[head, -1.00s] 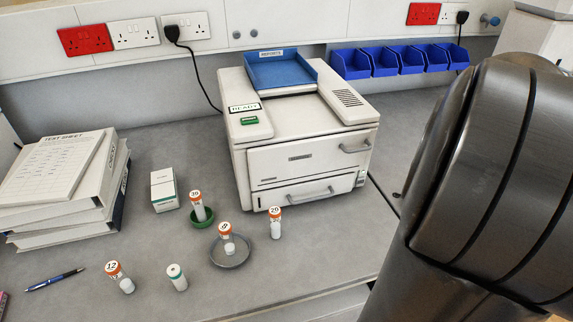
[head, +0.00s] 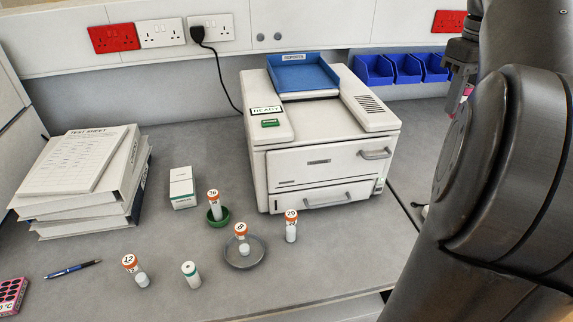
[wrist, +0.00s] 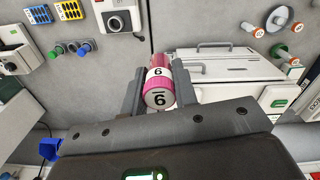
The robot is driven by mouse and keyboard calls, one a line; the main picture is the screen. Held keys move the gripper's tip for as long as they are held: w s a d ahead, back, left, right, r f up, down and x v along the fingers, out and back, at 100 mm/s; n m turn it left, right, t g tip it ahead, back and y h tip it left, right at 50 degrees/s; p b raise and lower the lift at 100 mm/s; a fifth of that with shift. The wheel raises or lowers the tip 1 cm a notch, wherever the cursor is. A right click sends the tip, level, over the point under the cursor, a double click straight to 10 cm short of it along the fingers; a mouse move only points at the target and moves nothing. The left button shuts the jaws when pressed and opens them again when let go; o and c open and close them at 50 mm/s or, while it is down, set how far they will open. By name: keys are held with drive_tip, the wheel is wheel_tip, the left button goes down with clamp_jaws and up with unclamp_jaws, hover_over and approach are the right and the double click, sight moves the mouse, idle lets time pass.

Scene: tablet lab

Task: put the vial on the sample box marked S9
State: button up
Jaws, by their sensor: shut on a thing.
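My gripper (wrist: 158,90) is shut on a vial (wrist: 159,97) with a pink cap marked 6, seen end-on between the two fingers in the wrist view. In the head view my gripper (head: 462,75) shows at the upper right, partly hidden by my arm, with a bit of pink at its fingers. It is held up, clear of the bench. I cannot make out a box marked S9 in either view. A small white carton (head: 182,188) stands left of the machine; its marking is too small to read.
A white machine (head: 320,165) with a blue tray (head: 303,73) stands mid-bench. Several orange-capped vials, one in a green cup (head: 218,214) and one on a grey dish (head: 244,262), stand before it. Binders (head: 75,175) lie left. Blue bins (head: 406,68) line the wall.

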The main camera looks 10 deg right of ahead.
drive_tip(key=w+a+n, duration=0.5)
drive_tip(key=w+a, duration=0.5)
drive_tip(key=w, duration=0.2)
drive_tip(key=n, duration=1.2)
hover_over(191, 186)
wheel_tip(191, 186, down, 26)
drive_tip(key=shift+s+a+r, duration=0.1)
drive_tip(key=shift+f, duration=1.95)
drive_tip(key=shift+f, duration=0.1)
